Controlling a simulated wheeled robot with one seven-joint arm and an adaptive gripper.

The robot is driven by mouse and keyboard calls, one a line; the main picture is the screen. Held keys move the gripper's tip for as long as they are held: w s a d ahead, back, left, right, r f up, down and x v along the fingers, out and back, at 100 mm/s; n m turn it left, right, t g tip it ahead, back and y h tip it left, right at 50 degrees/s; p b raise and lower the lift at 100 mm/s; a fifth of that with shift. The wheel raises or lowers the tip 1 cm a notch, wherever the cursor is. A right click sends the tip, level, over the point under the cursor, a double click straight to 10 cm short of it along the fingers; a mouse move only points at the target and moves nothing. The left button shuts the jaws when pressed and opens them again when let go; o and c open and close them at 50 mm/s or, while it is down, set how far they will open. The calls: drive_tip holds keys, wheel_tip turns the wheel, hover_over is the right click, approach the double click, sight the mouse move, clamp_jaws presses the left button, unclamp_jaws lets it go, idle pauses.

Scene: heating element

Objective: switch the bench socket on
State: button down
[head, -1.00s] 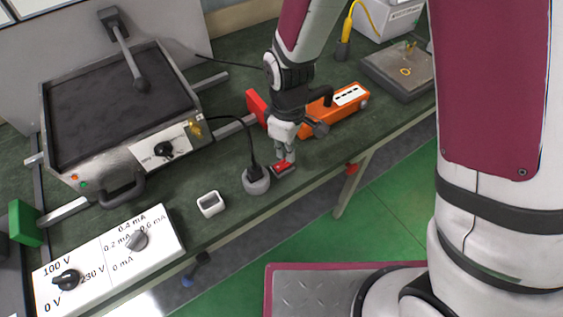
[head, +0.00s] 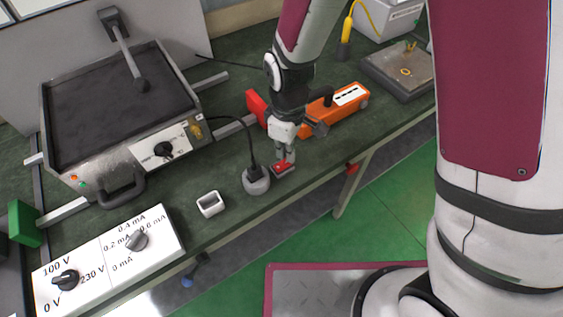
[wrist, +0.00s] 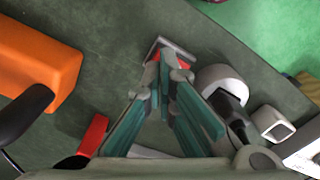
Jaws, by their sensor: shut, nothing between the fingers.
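The bench socket (head: 256,181) is a round grey-white unit at the bench's front edge, with a black plug and cable in its top. It also shows in the wrist view (wrist: 217,80). A small switch with a red rocker (head: 280,168) lies just right of it, also in the wrist view (wrist: 152,56). My gripper (head: 287,163) is shut and empty, pointing down at the switch. In the wrist view its fingertips (wrist: 172,58) overlap the switch and partly hide it. I cannot tell whether they touch it or which way the rocker is set.
A white hollow block (head: 210,204) stands left of the socket. An orange unit (head: 318,122) and a red block (head: 257,107) stand behind my gripper. The heating box (head: 120,105) and a white dial panel (head: 105,260) are to the left.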

drive_tip(key=shift+f+b, duration=0.6)
drive_tip(key=shift+f, duration=0.5)
idle(0.5)
drive_tip(key=shift+r+p, duration=2.1)
drive_tip(key=shift+r, duration=1.45)
